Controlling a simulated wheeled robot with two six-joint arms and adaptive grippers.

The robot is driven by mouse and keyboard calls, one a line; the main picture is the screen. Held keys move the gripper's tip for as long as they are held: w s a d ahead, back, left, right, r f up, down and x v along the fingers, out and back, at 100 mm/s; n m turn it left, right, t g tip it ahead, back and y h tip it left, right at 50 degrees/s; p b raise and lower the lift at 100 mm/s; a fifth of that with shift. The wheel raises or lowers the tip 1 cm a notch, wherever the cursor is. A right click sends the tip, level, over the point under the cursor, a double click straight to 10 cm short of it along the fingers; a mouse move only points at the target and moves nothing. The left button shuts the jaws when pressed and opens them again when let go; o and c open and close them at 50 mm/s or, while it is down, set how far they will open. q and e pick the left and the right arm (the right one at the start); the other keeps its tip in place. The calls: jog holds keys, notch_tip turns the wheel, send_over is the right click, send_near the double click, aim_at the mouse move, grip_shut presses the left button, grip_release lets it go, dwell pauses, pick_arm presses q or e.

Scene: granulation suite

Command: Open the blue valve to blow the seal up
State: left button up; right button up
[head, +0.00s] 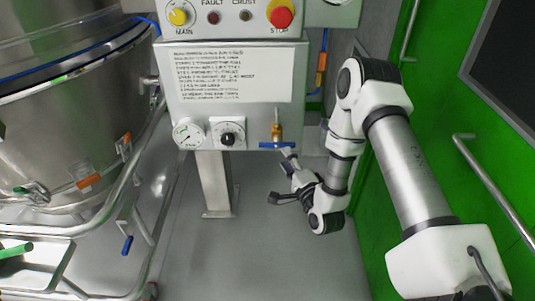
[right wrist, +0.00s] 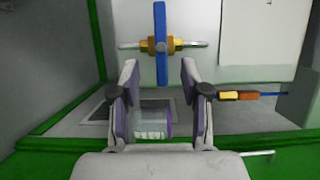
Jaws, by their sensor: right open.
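The blue valve handle (head: 291,145) lies level across its brass body (head: 277,130) at the lower right of the steel control box. In the right wrist view the blue handle (right wrist: 160,40) stands upright in the picture, crosswise to the pipe through its brass body (right wrist: 150,45). My right gripper (head: 288,157) is just below and in front of the valve in the head view. In the right wrist view its two fingers (right wrist: 160,78) are spread, with the handle beyond the tips, roughly centred between them. Nothing is gripped. My left gripper is out of view.
The control box carries an instruction sheet (head: 233,75), a gauge (head: 189,133), a dial (head: 230,134) and a red stop button (head: 281,14). A large steel vessel (head: 60,130) and rails stand at left. Green wall panels (head: 440,120) are close at right.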

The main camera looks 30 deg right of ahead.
aim_at(278, 147)
jog(key=w, duration=0.5)
jog(key=w+d, duration=0.1)
jog(key=w, duration=0.1)
jog(key=shift+w+r, duration=0.1)
jog(key=shift+w, duration=0.1)
grip_shut()
